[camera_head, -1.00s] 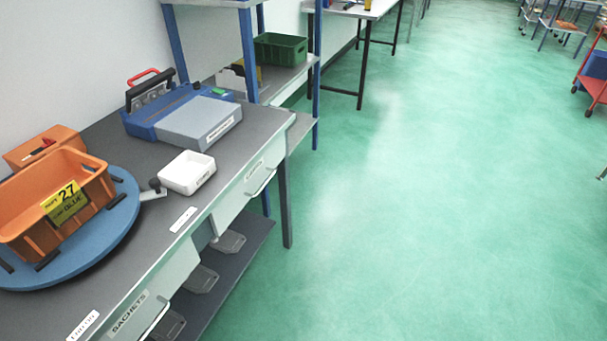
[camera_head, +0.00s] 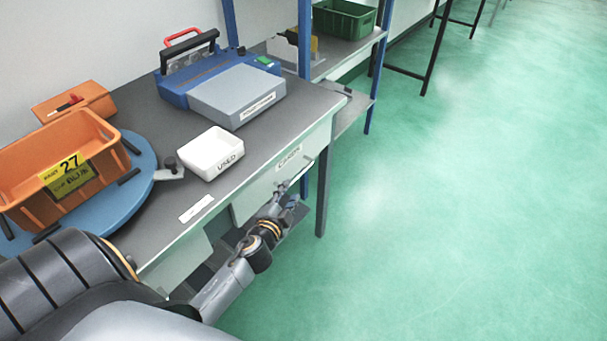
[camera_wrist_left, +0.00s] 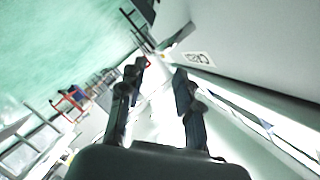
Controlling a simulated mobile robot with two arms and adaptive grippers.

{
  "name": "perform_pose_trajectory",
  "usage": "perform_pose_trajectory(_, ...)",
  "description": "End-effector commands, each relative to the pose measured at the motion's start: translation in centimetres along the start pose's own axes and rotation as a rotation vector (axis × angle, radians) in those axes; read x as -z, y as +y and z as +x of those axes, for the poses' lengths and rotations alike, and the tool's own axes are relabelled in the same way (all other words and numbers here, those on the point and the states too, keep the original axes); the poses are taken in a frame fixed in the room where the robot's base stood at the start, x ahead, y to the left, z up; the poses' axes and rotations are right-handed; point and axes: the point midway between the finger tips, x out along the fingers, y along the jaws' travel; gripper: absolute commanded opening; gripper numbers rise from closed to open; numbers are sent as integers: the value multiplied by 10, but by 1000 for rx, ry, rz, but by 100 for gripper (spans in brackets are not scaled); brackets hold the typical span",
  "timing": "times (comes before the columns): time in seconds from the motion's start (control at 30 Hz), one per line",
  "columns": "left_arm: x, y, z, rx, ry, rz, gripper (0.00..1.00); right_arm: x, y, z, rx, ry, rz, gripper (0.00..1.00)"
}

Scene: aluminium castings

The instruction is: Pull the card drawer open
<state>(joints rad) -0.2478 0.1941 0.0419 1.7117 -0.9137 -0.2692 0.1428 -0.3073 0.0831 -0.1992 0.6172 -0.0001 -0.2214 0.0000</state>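The card drawer (camera_head: 268,185) has a pale front with a CARDS label (camera_head: 288,157) and sits under the right end of the grey-topped bench. Its front looks flush with the bench, so it appears shut. Its bar handle (camera_head: 306,176) is partly covered by my left gripper (camera_head: 287,191), which is right at the drawer front. In the left wrist view my left gripper (camera_wrist_left: 160,74) has its two dark fingers apart, with the label (camera_wrist_left: 198,58) beyond them on the right. I cannot tell whether the handle lies between the fingers. My right gripper is not in view.
On the bench stand a white USED tray (camera_head: 210,152), a blue and grey machine (camera_head: 235,92) and an orange bin (camera_head: 50,165) on a blue turntable (camera_head: 140,190). A bench leg (camera_head: 322,195) is right of the drawer. Green floor (camera_head: 460,210) is clear to the right.

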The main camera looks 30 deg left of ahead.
Motion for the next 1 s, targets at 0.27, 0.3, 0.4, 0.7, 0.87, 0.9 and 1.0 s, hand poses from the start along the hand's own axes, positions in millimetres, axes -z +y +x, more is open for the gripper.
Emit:
perform_pose_trajectory(0.27,0,0,61,1,0,0,34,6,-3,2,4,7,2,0)
perform_pose_trajectory(0.3,0,0,68,1,0,-1,34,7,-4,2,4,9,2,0)
perform_pose_trajectory(0.4,0,1,81,0,-1,0,34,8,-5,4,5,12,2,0)
perform_pose_trajectory(0.7,0,0,95,-1,0,-1,34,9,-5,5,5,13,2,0)
perform_pose_trajectory(0.87,0,0,95,-1,0,-1,34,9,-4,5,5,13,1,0)
perform_pose_trajectory(0.9,0,0,95,-1,0,-1,30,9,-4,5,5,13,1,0)
perform_pose_trajectory(1.0,0,0,94,-1,-1,-1,9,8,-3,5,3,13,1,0)
